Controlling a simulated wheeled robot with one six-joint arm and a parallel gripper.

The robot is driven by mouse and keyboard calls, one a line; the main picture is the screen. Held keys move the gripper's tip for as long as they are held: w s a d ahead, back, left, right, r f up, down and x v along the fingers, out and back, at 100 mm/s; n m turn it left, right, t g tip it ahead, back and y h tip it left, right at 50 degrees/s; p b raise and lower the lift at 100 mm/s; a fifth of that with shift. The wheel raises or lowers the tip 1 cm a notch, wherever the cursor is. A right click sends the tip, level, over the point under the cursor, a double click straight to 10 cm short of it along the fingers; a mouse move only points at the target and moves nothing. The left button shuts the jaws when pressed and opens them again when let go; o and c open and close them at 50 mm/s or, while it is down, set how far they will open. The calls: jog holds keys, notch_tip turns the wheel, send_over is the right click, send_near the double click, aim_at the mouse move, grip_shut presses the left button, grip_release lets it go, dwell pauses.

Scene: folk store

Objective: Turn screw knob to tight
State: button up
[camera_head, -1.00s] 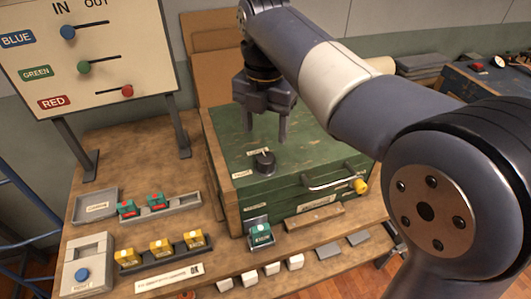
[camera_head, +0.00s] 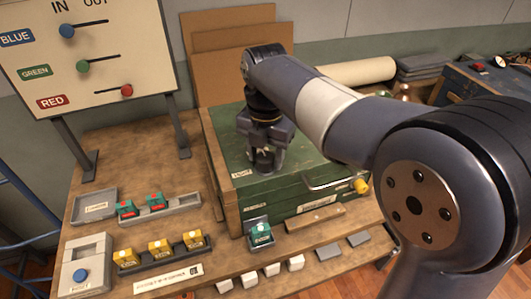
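The black screw knob (camera_head: 264,159) sits on top of the green wooden box (camera_head: 313,160), near its front left. A small label (camera_head: 242,173) lies on the lid to the left of the knob. My gripper (camera_head: 264,168) points straight down over the knob, with its fingers around it at lid height. The fingers and gripper body hide most of the knob and the label behind it. Whether the fingers press on the knob or stand apart from it is too small to tell.
A silver handle (camera_head: 335,182) and yellow knob (camera_head: 361,186) stick out from the box front. A sign board (camera_head: 85,60) with coloured sliders stands at the left. Trays with yellow (camera_head: 160,248) and green blocks (camera_head: 126,209) lie on the bench left of the box.

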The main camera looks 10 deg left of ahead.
jog(key=c, duration=0.7)
